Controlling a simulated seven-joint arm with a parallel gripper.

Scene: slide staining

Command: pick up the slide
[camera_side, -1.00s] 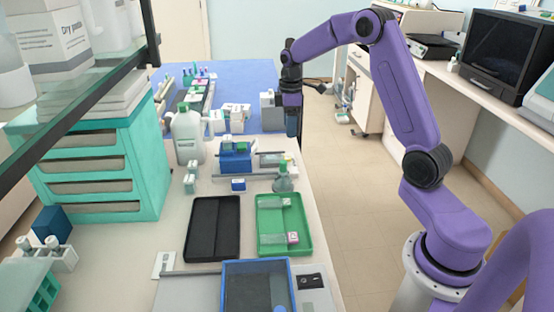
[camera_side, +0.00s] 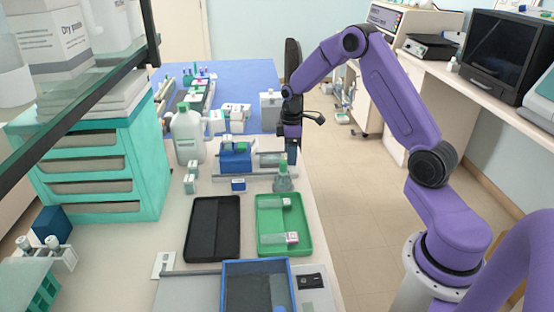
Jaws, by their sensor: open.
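A glass slide (camera_side: 272,239) with a pinkish label at its right end lies in the green tray (camera_side: 262,224). A second clear slide (camera_side: 271,204) with a greenish end lies farther back in the same tray. My gripper (camera_side: 291,160) points down near the right edge of the bench, well behind the green tray and apart from both slides. It is open, and I see nothing held in it. Its fingertips are small and dark at this distance.
A black tray (camera_side: 213,228) lies to the left, a blue-framed device (camera_side: 257,264) in front. A blue rack (camera_side: 236,162) and white bottle (camera_side: 188,137) stand farther back.

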